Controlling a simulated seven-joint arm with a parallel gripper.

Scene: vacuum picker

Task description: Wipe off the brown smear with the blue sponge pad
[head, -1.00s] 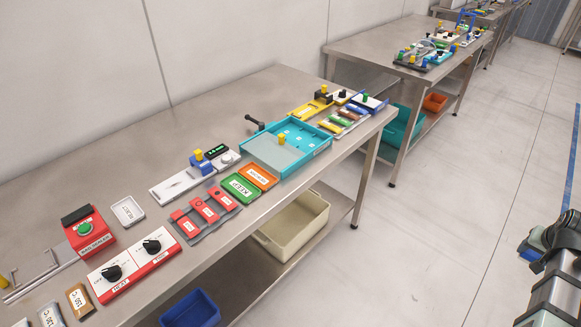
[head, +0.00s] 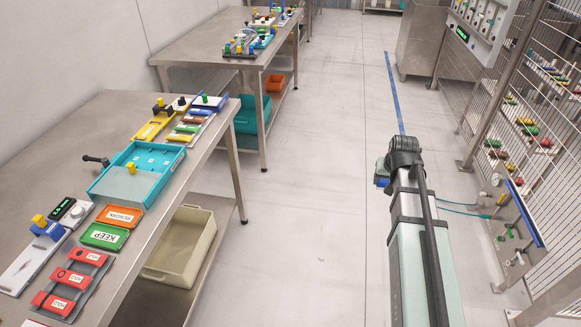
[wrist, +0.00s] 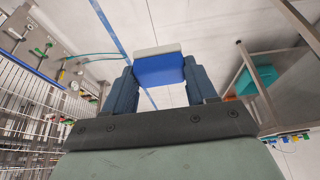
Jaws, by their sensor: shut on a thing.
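My gripper (wrist: 159,72) shows in the wrist view, its two dark fingers shut on the blue sponge pad (wrist: 158,70). The pad is a blue block with a pale layer along its far edge, and bare floor lies beyond it. In the head view my arm reaches out over the aisle, to the right of the benches. The fingers and most of the pad are hidden there behind the arm. I cannot make out a brown smear in either view.
The near steel bench (head: 62,148) at left holds a turquoise tray (head: 106,186), a green KEEP plate (head: 105,235), an orange plate (head: 121,215) and red blocks. A wire fence (head: 541,150) and a valve panel (head: 512,235) stand at right. The aisle floor (head: 320,150) is clear.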

